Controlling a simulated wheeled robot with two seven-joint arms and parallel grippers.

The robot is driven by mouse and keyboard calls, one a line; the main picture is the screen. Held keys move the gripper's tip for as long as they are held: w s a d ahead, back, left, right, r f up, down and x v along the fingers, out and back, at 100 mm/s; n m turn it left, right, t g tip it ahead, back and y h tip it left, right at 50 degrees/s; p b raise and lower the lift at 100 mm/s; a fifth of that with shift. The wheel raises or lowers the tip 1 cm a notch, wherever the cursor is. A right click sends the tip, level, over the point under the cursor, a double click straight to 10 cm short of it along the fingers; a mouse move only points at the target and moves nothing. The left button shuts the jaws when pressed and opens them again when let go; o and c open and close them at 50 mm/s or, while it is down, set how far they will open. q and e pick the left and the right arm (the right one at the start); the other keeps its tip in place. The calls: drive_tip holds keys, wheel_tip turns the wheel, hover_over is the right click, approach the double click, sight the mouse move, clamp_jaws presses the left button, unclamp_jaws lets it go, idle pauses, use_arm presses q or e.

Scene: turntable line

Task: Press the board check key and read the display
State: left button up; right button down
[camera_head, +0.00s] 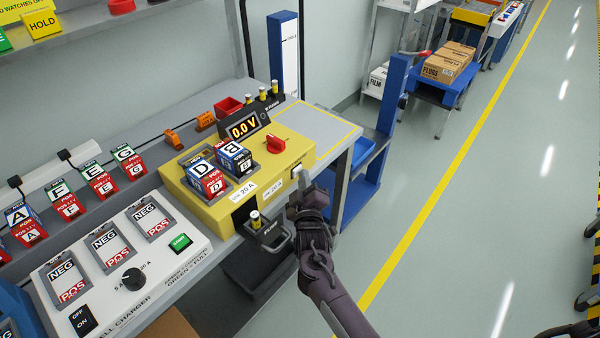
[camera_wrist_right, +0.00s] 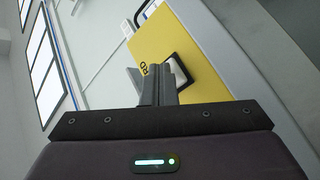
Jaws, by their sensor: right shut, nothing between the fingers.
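The yellow test board (camera_head: 295,150) sits on the bench, and its front face also shows in the right wrist view (camera_wrist_right: 188,38). Its display (camera_head: 243,126) reads 0.0 V. A pale key (camera_head: 297,170) in a dark frame is on the board's front face near the right corner; in the right wrist view the key (camera_wrist_right: 178,72) is partly hidden behind my fingers. My right gripper (camera_head: 302,180) is shut and empty, its tips (camera_wrist_right: 153,66) just in front of the key. I cannot tell whether they touch it. My left gripper is not in view.
Cells D and B (camera_head: 235,158) stand in the board. A red knob (camera_head: 276,145) is on its top. A handled fuse holder (camera_head: 268,235) juts from the front, left of my gripper. The cell charger (camera_head: 110,265) is at left. Open floor (camera_head: 480,220) lies to the right.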

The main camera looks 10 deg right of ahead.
drive_tip(key=shift+s+d+p, duration=0.5)
drive_tip(key=shift+s+p, duration=0.2)
drive_tip(key=s+d+p, duration=0.1)
drive_tip(key=s, duration=0.1)
drive_tip(key=s+d+p, duration=0.2)
idle(0.6)
idle(0.6)
